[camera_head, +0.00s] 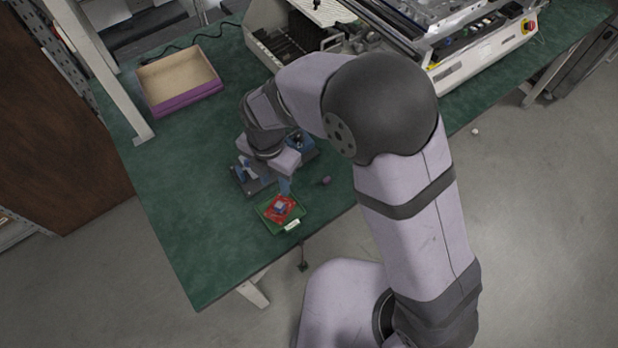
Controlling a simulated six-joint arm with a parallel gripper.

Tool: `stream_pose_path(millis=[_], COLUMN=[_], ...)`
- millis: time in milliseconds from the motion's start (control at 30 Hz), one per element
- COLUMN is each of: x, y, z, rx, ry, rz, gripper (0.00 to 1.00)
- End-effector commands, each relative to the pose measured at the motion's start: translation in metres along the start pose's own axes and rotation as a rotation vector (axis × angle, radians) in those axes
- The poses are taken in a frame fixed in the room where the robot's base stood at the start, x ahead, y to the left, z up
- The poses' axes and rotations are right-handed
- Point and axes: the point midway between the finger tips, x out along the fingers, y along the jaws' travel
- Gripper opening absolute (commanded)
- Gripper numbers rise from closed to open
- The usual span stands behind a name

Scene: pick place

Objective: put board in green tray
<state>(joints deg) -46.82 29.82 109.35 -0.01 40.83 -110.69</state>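The green tray (266,222) is small and shallow, with a white label on its front side, and lies near the front edge of the green table. The board (277,213), a red piece with a blue-grey part on top, appears to lie inside the tray, slightly turned. My gripper (285,188) points down at the tray's far side, close to the board. Its fingers are small and partly hidden by my wrist. I cannot tell whether they are open or touch the board.
A dark fixture with blue parts (247,172) stands behind and left of the tray. A small purple object (326,181) lies to the right. An open purple-sided box (187,99) is at the back left. A large machine (470,45) fills the back right. The table's front left is clear.

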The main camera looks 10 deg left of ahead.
Motion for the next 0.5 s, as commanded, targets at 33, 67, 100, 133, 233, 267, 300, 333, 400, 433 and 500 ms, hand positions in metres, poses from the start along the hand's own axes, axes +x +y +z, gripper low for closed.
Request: stream_pose_path(millis=[33,67,100,133,233,267,300,333,400,433,500], x=[0.0,-0.001,-0.002,-0.003,-0.008,-0.01,-0.014,-0.017,-0.024,-0.027,-0.035], y=[-0.001,-0.001,-0.003,-0.005,-0.018,-0.023,-0.032,-0.04,-0.062,-0.072,-0.099], z=[0.001,0.002,0.003,0.005,0.017,0.021,0.028,0.034,0.047,0.053,0.065], rx=[0.005,0.013,0.031,0.051,0.172,0.225,0.31,0.383,0.578,0.672,0.908], ry=[0.0,0.0,0.0,0.0,-0.001,-0.001,-0.001,-0.001,-0.001,-0.001,-0.001], rz=[0.0,0.0,0.001,0.001,0.001,0.002,0.002,0.002,0.003,0.003,0.004], gripper=[0.37,0.37,0.37,0.37,0.37,0.37,0.37,0.37,0.37,0.37,0.37])
